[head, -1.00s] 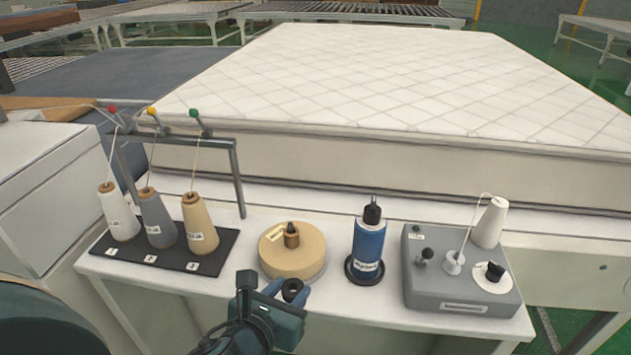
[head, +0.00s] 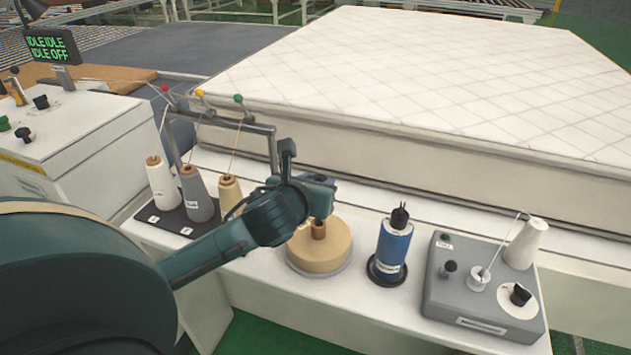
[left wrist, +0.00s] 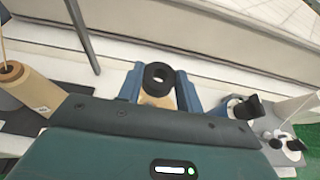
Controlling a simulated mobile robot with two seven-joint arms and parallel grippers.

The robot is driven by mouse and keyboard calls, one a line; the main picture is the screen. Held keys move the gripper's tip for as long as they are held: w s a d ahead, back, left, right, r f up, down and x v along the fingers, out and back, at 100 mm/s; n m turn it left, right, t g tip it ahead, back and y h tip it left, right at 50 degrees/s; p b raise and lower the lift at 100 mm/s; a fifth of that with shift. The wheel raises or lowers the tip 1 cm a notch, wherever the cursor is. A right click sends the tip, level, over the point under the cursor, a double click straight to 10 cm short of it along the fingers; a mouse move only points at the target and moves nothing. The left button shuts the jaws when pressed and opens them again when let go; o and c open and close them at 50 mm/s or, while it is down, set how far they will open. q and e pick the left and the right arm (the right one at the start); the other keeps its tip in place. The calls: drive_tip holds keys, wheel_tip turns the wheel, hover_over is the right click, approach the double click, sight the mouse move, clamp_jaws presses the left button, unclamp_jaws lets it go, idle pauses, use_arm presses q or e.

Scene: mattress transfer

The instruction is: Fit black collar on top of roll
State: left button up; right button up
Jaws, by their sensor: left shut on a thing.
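The tan roll (head: 318,252) lies flat on the white table, with a brown core (head: 318,229) standing up at its middle. My left gripper (head: 319,192) is above the core in the head view. In the left wrist view, the gripper's blue fingers (left wrist: 159,88) are shut on the black collar (left wrist: 158,74), a ring with a hole. Part of the tan roll (left wrist: 150,99) shows below the collar there. The collar is hidden in the head view, and I cannot tell whether it touches the core. My right gripper is out of view.
A blue spool (head: 393,250) on a black base stands right of the roll. A grey control box (head: 470,290) and a white cone (head: 525,244) are further right. Several thread cones (head: 197,195) and a rack (head: 272,150) stand left. The mattress (head: 420,80) lies behind.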

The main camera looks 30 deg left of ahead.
use_arm(q)
drive_tip(key=shift+f+b, duration=0.45)
drive_tip(key=shift+f, duration=0.25)
wheel_tip(320, 180, down, 2)
drive_tip(key=shift+f+b, duration=0.25)
drive_tip(key=shift+b, duration=0.35)
drive_tip(key=shift+f+b, duration=0.4)
drive_tip(key=shift+f, duration=0.5)
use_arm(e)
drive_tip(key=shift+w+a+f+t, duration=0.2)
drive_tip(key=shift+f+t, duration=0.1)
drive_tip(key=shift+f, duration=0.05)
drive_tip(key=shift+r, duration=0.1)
use_arm(q)
drive_tip(key=shift+p, duration=0.5)
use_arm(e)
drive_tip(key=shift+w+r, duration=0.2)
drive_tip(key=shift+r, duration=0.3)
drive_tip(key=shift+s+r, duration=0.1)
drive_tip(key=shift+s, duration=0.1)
use_arm(q)
drive_tip(key=shift+p, duration=0.5)
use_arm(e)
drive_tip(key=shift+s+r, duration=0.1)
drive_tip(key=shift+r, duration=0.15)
